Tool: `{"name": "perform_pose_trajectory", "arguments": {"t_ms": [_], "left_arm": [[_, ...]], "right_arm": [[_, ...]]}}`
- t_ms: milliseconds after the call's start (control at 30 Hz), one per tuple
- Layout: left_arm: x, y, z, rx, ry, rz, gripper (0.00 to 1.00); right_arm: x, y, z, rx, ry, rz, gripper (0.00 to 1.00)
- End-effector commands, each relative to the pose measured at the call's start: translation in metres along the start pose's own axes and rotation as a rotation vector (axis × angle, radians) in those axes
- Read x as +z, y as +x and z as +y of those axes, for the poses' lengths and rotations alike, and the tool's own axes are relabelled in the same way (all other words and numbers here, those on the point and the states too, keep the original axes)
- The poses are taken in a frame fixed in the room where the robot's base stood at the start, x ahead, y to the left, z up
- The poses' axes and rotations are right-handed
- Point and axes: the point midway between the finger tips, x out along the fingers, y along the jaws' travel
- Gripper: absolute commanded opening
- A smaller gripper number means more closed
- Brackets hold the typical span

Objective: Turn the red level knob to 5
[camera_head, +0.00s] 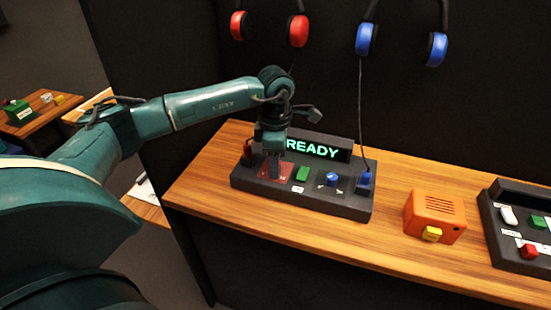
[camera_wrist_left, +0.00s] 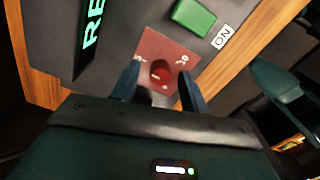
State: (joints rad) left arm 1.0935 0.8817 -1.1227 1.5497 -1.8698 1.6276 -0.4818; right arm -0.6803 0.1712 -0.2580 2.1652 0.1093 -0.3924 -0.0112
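The red level knob (camera_wrist_left: 161,72) sits on a red square plate (camera_wrist_left: 152,48) on the dark panel (camera_head: 325,203). My left gripper (camera_wrist_left: 158,78) is over the plate, with one finger on each side of the knob. The fingers look spread, with gaps between them and the knob. In the head view the left gripper (camera_head: 272,165) points down at the red plate and hides the knob. The knob's pointer setting cannot be read clearly.
The panel also carries a green button (camera_head: 302,174), a blue knob (camera_head: 331,179) and a lit READY display (camera_head: 315,149). An orange box (camera_head: 435,214) and a second panel (camera_head: 505,225) stand to the right on the wooden table (camera_head: 390,252). Red and blue headphones hang behind.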

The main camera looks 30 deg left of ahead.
Motion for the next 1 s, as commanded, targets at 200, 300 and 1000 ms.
{"name": "perform_pose_trajectory", "arguments": {"t_ms": [200, 300, 1000], "left_arm": [[0.0, 0.0, 0.0, -0.001, 0.0, 0.001, 0.45], [0.0, -0.005, 0.0, 0.0, 0.0, 0.0, 0.45], [0.0, -0.127, 0.0, 0.0, 0.001, 0.0, 0.45]], "right_arm": [[0.0, 0.0, 0.0, 0.0, 0.0, 0.0, 0.36], [0.0, 0.0, 0.0, 0.0, 0.0, 0.0, 0.36], [0.002, 0.001, 0.0, -0.001, 0.004, 0.0, 0.36]]}}
